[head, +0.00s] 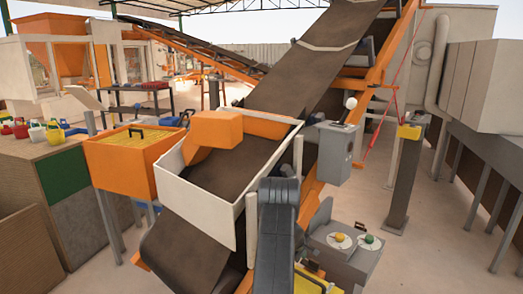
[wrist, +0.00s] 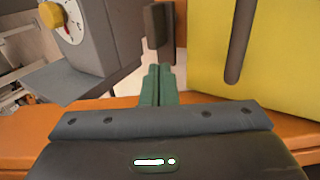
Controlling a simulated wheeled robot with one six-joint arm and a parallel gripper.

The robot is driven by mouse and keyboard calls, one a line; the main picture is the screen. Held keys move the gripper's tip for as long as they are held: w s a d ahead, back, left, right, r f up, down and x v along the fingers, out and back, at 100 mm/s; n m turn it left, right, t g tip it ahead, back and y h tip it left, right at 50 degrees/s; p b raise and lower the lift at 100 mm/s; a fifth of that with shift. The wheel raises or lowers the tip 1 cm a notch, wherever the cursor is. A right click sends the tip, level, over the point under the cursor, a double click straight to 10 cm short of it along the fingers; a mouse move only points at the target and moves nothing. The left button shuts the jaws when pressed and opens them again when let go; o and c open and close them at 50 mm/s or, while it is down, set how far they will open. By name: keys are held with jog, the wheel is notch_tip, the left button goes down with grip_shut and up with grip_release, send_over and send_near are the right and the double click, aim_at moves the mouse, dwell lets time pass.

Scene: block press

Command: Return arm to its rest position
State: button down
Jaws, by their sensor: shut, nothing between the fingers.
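My gripper (wrist: 158,77) shows in the wrist view as two green fingers close together, pointing away from the dark gripper body. The fingers are shut with nothing between them. They lie above an orange ledge (wrist: 285,128), between a grey control box and a yellow panel. In the head view, my dark grey arm runs down the lower middle of the picture. The gripper's fingers cannot be made out there.
The grey control box (wrist: 102,45) has a yellow knob on a white dial. The yellow panel (wrist: 284,65) carries a dark bar. A conveyor belt (head: 305,85) with a white-walled hopper (head: 207,204) stands beside my arm. An orange bin (head: 118,178) is left; open floor lies right.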

notch_tip(320, 180, down, 2)
jog(key=shift+r, duration=0.1)
dwell(0.4)
